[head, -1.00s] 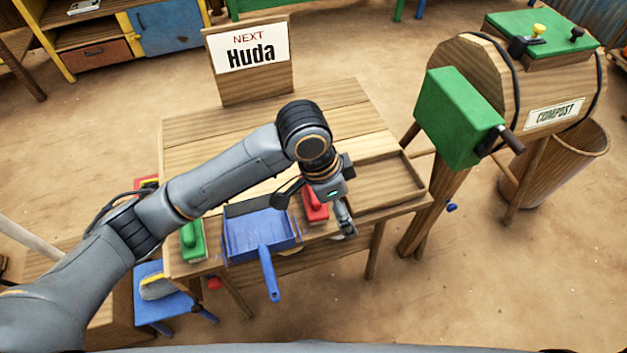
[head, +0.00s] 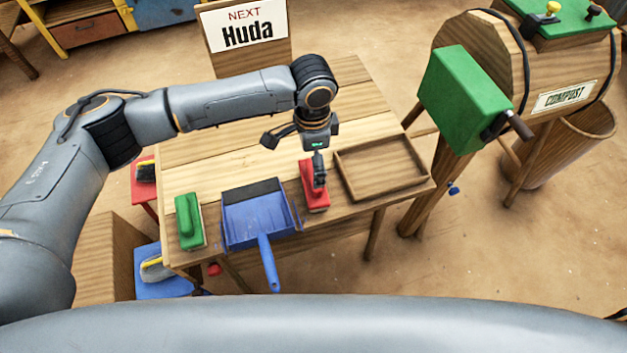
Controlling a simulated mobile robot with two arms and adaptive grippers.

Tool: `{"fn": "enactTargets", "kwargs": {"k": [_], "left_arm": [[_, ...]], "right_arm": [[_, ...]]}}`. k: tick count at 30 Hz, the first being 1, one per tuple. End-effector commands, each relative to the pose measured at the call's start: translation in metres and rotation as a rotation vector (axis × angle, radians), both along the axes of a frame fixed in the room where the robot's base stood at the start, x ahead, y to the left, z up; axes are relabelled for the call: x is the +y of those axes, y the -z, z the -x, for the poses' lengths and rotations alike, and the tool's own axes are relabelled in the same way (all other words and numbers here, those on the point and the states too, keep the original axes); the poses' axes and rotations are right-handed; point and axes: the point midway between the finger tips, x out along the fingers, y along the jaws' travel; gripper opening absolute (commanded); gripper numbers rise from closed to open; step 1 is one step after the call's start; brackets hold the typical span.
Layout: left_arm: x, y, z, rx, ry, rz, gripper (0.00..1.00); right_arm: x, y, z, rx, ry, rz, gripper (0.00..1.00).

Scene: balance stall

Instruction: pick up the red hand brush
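The red hand brush (head: 312,195) lies on the wooden table, between the blue dustpan and the shallow wooden tray. My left gripper (head: 319,182) points down at the red brush, with its fingers over the brush's upper part and hiding some of it. The fingers overlap the brush in the picture. I cannot tell whether they touch or grip it, or whether they are open or shut. The brush appears to rest on the table. My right gripper is not in view.
A blue dustpan (head: 243,232) and a green hand brush (head: 187,220) lie left of the red brush. An empty wooden tray (head: 424,183) lies to its right. A name sign (head: 213,53) stands at the back. A compost drum (head: 590,68) stands at right.

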Motion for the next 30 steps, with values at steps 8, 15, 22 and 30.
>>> {"fn": "enactTargets", "kwargs": {"k": [8,15,22,30], "left_arm": [[-0.001,0.028,0.002,0.002,0.001,-0.002,1.0],[-0.002,0.054,0.002,0.0,0.002,0.001,1.0],[-0.002,0.055,0.002,0.0,0.002,0.001,1.0],[-0.002,0.055,0.002,-0.001,0.001,0.001,0.52]], "right_arm": [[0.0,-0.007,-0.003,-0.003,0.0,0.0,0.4],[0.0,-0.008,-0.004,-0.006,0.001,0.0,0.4],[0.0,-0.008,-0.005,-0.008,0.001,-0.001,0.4],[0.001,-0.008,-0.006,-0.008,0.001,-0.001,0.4]]}}
